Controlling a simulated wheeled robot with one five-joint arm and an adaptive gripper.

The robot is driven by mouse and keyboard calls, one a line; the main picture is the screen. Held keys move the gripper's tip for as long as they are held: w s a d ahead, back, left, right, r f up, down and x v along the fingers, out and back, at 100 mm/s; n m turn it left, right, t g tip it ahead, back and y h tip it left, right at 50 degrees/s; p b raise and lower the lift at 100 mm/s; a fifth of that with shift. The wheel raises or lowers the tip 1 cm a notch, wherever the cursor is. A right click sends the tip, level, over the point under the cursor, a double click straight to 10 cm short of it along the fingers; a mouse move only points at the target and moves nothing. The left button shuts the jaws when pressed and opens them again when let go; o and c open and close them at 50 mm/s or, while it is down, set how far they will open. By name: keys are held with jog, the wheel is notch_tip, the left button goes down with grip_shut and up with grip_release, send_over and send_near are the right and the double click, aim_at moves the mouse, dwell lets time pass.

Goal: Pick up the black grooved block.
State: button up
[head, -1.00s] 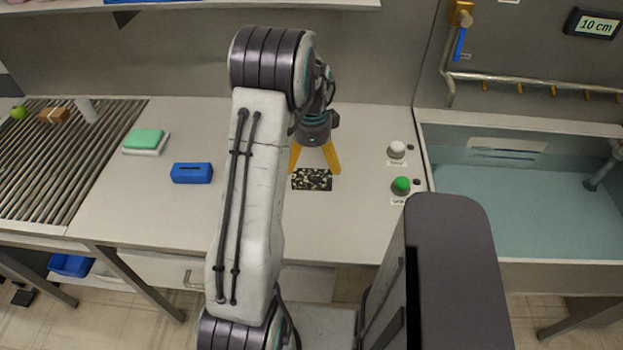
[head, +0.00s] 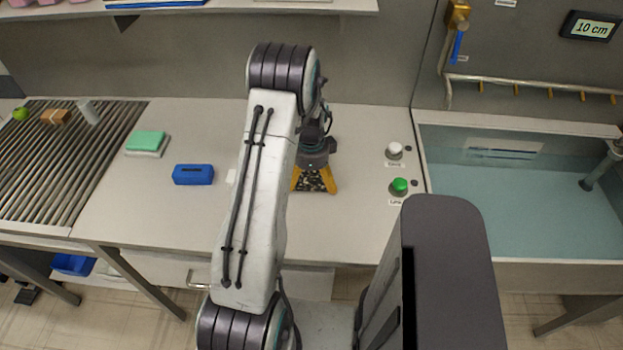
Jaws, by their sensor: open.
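The black grooved block (head: 313,181) lies on the light worktop near the middle of the head view. It is dark with pale speckles. My gripper (head: 314,189) is open and points down over it, with one yellow finger on the left side of the block and one on the right. The fingers and gripper body hide the block's ends and back edge. I cannot tell whether the fingers touch it.
A blue block (head: 193,174) and a green-topped sponge (head: 147,141) lie to the left, beyond my arm. The roller conveyor (head: 45,165) is at far left. White (head: 394,149) and green (head: 399,185) buttons stand right of the gripper, before the water tank (head: 520,205).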

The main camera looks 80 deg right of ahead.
jog(key=shift+c, duration=0.4)
jog(key=c, duration=1.2)
jog(key=shift+c, duration=0.4)
jog(key=shift+r, duration=0.2)
